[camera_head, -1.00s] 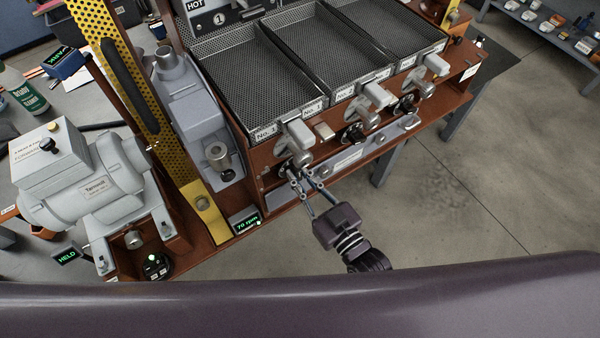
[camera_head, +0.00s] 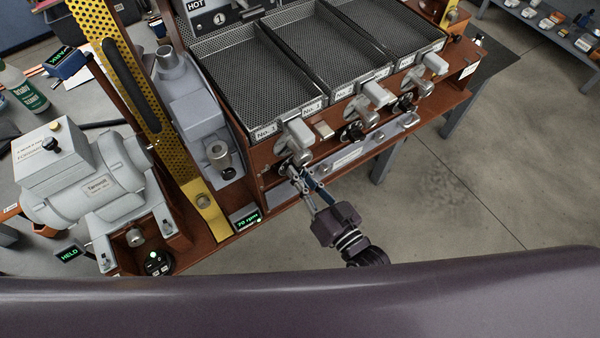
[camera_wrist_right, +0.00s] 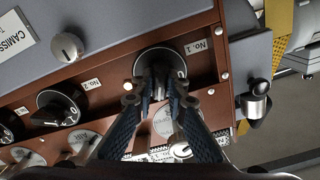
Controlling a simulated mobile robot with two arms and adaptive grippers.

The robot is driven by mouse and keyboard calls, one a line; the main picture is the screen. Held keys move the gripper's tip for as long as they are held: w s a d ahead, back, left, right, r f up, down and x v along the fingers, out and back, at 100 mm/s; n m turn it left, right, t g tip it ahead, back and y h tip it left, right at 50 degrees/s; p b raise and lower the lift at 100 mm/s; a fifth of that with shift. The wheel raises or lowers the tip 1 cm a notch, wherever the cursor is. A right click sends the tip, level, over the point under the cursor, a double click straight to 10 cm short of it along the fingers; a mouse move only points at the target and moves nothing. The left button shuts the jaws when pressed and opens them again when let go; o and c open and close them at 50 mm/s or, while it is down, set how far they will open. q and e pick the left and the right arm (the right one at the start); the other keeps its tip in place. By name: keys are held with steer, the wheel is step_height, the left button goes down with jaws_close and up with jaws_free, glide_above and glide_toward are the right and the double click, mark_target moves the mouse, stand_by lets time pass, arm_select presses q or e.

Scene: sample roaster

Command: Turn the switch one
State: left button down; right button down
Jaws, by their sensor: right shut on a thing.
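Switch one is a round black knob (camera_wrist_right: 160,58) beside a "No. 1" label in the right wrist view, on the brown panel of the machine. A white "0" shows at the right of its dial. My right gripper (camera_wrist_right: 158,90) has its two fingers closed on the knob's raised grip from both sides. In the head view my right gripper (camera_head: 292,172) reaches the left end of the front panel, below the tray marked No. 1 (camera_head: 255,80), and mostly hides the knob. My left gripper is not in view.
More black knobs sit along the panel, including the No. 2 knob (camera_wrist_right: 62,105). Grey handles (camera_head: 300,134) stick out above them. A yellow perforated upright (camera_head: 205,215) and a grey motor (camera_head: 95,185) stand to the left. The floor (camera_head: 480,190) at right is clear.

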steer(key=shift+f, duration=0.1)
steer(key=c, duration=1.9)
jaws_free()
steer(key=shift+c, duration=0.2)
steer(key=v, duration=1.2)
steer(key=s+d+f+g+h, duration=0.2)
steer(key=d+f, duration=0.2)
steer(key=f, duration=0.6)
steer(key=s+d+f+n+g+h, duration=0.1)
steer(key=d+f+g+h, duration=0.15)
steer(key=f, duration=0.75)
steer(key=s+d+f+g+h, duration=0.2)
steer(key=d+f, duration=0.2)
steer(key=f, duration=0.6)
steer(key=s+d+f+g+h, duration=0.1)
steer(key=s+d+f+g, duration=0.1)
steer(key=s+f+g, duration=0.2)
steer(key=s+d+f+g+h, duration=0.1)
steer(key=s+f+g, duration=0.3)
steer(key=s+f, duration=0.7)
steer(key=s+d, duration=0.1)
steer(key=s, duration=0.5)
steer(key=shift+s+d, duration=0.15)
steer(key=shift+d, duration=0.2)
